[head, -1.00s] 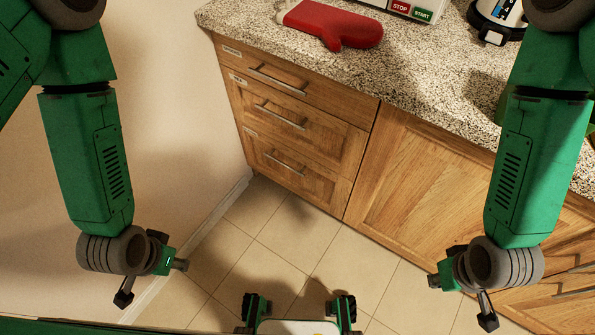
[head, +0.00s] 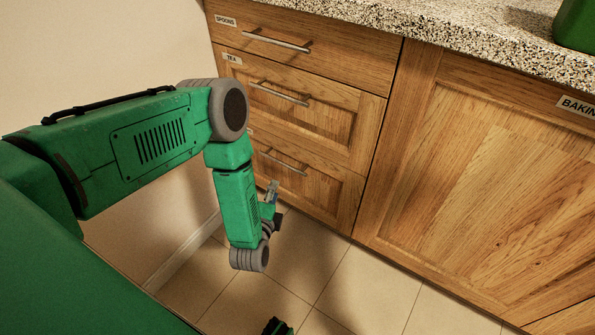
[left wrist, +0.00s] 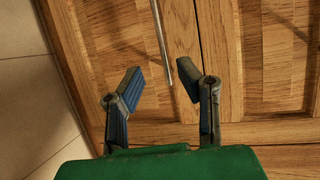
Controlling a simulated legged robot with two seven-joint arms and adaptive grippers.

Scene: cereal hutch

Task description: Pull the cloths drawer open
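The wooden cabinet has a column of three shut drawers. The top one (head: 345,50) is labelled SPOONS and the middle one (head: 335,118) TEA. The bottom drawer (head: 325,195) has its label mostly hidden by my left arm, so I cannot read CLOTHS. Its bar handle (head: 284,162) also shows in the left wrist view (left wrist: 161,35). My left gripper (head: 271,192) is open and empty, close to the left part of the bottom drawer. In the left wrist view its fingers (left wrist: 160,75) stand either side of the handle's end; contact is not visible.
A cupboard (head: 470,180) with a partly cut-off label stands to the right. The speckled countertop (head: 450,20) overhangs above. A pale wall (head: 100,50) lies close on the left. The tiled floor (head: 350,290) before the drawers looks clear.

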